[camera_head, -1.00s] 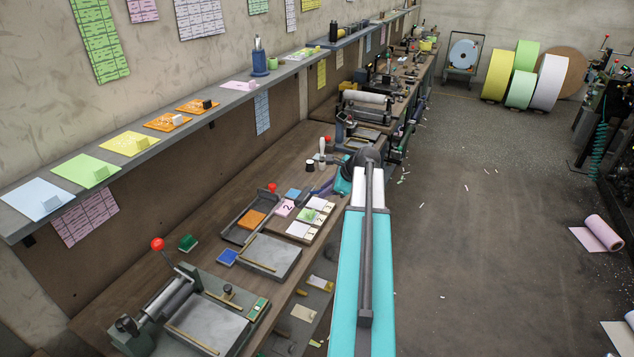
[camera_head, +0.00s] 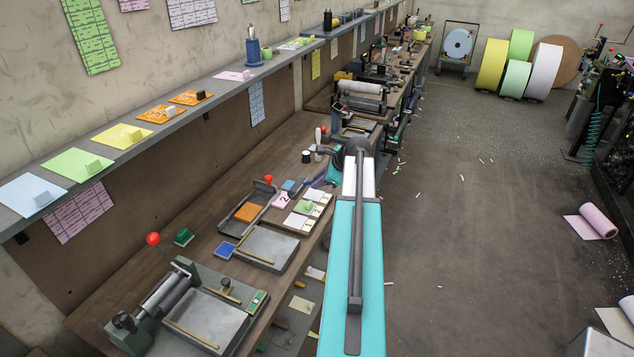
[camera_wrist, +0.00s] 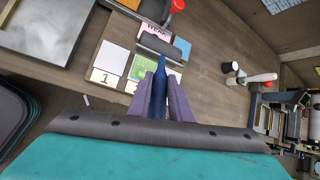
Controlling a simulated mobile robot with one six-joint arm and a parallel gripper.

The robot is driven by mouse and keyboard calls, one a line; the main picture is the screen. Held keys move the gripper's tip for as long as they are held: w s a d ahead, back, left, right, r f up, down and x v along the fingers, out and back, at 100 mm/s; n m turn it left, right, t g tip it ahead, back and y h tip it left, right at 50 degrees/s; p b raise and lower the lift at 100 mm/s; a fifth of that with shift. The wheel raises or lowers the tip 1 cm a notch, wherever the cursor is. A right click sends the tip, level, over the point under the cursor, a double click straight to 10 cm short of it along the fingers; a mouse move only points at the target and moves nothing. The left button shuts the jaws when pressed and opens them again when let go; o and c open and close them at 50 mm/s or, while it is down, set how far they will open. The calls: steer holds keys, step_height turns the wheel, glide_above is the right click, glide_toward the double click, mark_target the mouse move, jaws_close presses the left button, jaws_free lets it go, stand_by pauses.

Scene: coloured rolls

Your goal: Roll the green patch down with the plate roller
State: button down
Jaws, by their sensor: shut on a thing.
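My gripper (camera_wrist: 162,98), with purple fingers, is shut on the blue handle (camera_wrist: 158,90) of the plate roller. The dark grey roller head (camera_wrist: 165,47) is just beyond the fingertips, over or beside the row of cards. I cannot tell whether it touches anything. The green patch (camera_wrist: 142,67) lies on a card left of the handle, partly hidden by the left finger. It also shows in the head view (camera_head: 303,206), between white cards. In the head view the purple fingers (camera_head: 318,181) are just beyond it, partly hidden by my arm.
A white card marked 1 (camera_wrist: 113,57) lies beside the green patch. A flat grey plate (camera_head: 265,247) and a lever with a red knob (camera_head: 268,180) stand to the left. A white-handled tool (camera_wrist: 250,78) is at the right in the wrist view. A press (camera_head: 190,310) stands nearer.

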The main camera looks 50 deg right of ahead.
steer(key=shift+f+b, duration=1.7)
steer(key=shift+f, duration=0.95)
steer(key=shift+f, duration=0.25)
steer(key=shift+s, duration=0.1)
steer(key=shift+s+d, duration=0.25)
steer(key=shift+s, duration=0.5)
steer(key=shift+w, duration=0.2)
steer(key=shift+w+a+p, duration=0.25)
steer(key=shift+w+p, duration=0.05)
steer(key=shift+w, duration=0.35)
steer(key=shift+s, duration=0.2)
